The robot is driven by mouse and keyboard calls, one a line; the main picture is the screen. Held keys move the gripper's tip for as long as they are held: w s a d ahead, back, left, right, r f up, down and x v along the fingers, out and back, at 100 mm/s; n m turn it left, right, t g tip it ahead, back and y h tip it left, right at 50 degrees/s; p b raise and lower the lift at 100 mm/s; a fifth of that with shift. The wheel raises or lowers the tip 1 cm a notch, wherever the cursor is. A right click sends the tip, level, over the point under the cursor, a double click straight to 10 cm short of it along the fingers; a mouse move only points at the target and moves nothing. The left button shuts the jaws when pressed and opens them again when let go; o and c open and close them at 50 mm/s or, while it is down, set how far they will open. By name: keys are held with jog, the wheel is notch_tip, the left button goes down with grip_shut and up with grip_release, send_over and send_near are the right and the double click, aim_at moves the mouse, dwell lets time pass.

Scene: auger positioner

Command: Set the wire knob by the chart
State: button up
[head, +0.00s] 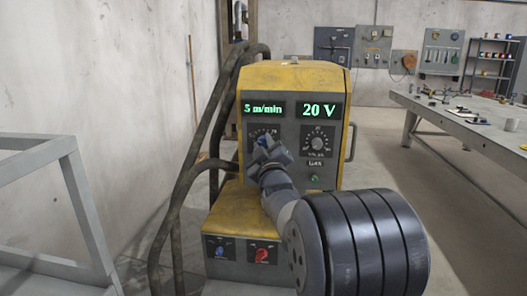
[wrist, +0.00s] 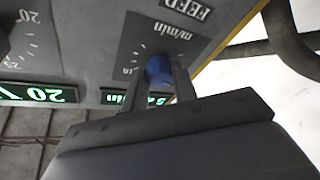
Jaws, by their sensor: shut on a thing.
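The yellow and grey welding machine (head: 300,75) stands ahead, with green displays reading 5 m/min (head: 264,107) and 20 V (head: 319,110). My gripper (head: 262,143) is at the left dial, under the m/min display, and mostly hides it. In the wrist view, turned upside down, my gripper (wrist: 160,82) is shut on the blue wire knob (wrist: 158,68), one finger on each side. The scale around it is marked m/min, with FEED beside it. The knob's pointer cannot be made out. I cannot pick out a readable chart.
The volts knob (head: 317,143) sits to the right on the same panel. A lower box has a blue knob (head: 219,252) and a red knob (head: 262,255). Thick hoses (head: 200,135) hang at the left. A grey frame (head: 75,200) and a workbench (head: 450,120) flank the machine.

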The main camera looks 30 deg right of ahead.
jog(key=shift+n+y, duration=0.3)
jog(key=shift+n, duration=0.6)
jog(key=o, duration=1)
jog(key=shift+s, duration=0.1)
jog(key=v, duration=0.5)
jog(key=b+v, duration=0.1)
jog(key=v, duration=0.4)
jog(key=shift+s+a+r, duration=0.15)
jog(key=shift+s, duration=0.2)
jog(key=shift+w, duration=0.15)
